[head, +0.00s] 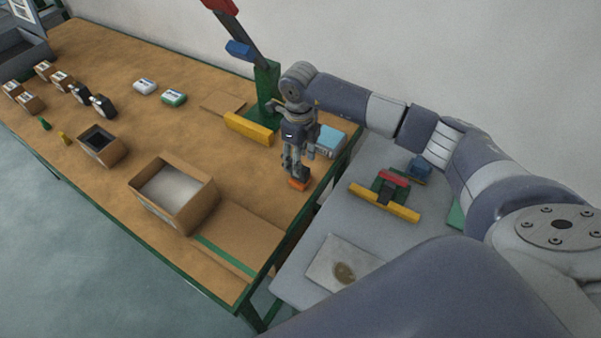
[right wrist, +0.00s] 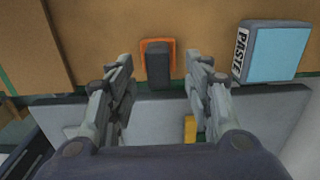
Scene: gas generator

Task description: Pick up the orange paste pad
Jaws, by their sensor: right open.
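The orange paste pad (head: 298,184) lies on the wooden table near its right edge, below my right gripper (head: 291,168) in the head view. In the right wrist view the pad (right wrist: 173,48) shows as an orange plate with a dark upright block on it. My right gripper (right wrist: 158,85) is open there, with the pad ahead between the line of its two fingers. I cannot tell whether the fingers touch it. A blue and white box marked PASTE (right wrist: 270,52) stands to the right of the pad; it also shows in the head view (head: 329,141). My left gripper is not in view.
An open cardboard box (head: 205,192) stands on the wooden table, left of the gripper. A yellow bar (head: 249,129) and a green stand (head: 268,90) are behind. A grey table (head: 318,222) adjoins on the right, with a yellow, red and green part (head: 405,212).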

